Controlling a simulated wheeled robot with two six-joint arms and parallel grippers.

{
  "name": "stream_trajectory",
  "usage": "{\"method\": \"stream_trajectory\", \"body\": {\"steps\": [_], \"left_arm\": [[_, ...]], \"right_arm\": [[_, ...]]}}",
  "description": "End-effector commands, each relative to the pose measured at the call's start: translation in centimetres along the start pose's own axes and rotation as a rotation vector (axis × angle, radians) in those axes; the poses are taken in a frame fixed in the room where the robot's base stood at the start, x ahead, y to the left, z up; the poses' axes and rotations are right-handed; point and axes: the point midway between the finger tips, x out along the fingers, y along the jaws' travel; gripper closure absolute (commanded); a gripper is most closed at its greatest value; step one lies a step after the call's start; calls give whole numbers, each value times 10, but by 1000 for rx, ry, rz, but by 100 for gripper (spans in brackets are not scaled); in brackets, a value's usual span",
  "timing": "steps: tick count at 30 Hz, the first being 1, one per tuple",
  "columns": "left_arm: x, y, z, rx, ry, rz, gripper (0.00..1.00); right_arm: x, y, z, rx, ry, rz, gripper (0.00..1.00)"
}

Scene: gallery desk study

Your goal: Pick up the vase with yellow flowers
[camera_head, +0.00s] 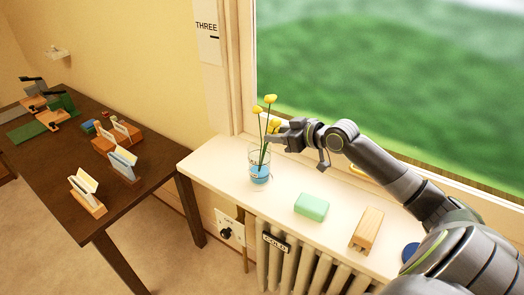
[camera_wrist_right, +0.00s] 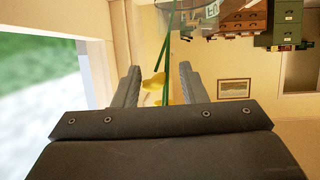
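The clear glass vase (camera_head: 259,168) stands upright on the white sill, with blue in its lower part and yellow flowers (camera_head: 270,98) on green stems rising from it. My right gripper (camera_head: 274,137) is at the stems, just above the vase's rim. In the right wrist view, my right gripper (camera_wrist_right: 161,74) has its fingers apart, with green stems (camera_wrist_right: 167,62) and yellow petals (camera_wrist_right: 154,82) showing in the gap. Part of the glass (camera_wrist_right: 205,18) shows at the top there. Whether a finger touches the stems cannot be told. My left gripper is not in view.
On the white sill (camera_head: 222,167), a green block (camera_head: 311,207), a wooden block (camera_head: 367,228) and a blue round thing (camera_head: 410,252) lie right of the vase. The window is behind. A dark table (camera_head: 66,178) with several small stands is at left.

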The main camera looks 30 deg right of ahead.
Motion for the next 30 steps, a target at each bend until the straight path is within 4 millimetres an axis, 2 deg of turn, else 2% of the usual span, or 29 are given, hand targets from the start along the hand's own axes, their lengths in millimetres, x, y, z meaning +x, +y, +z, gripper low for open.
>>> {"method": "stream_trajectory", "body": {"steps": [14,23,25,30], "left_arm": [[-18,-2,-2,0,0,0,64],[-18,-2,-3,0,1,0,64],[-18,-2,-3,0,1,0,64],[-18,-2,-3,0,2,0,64]], "right_arm": [[46,-2,9,2,2,0,62],[50,-2,11,-1,0,0,62],[50,-2,11,-1,0,0,67],[50,-1,11,-1,0,0,89]]}}
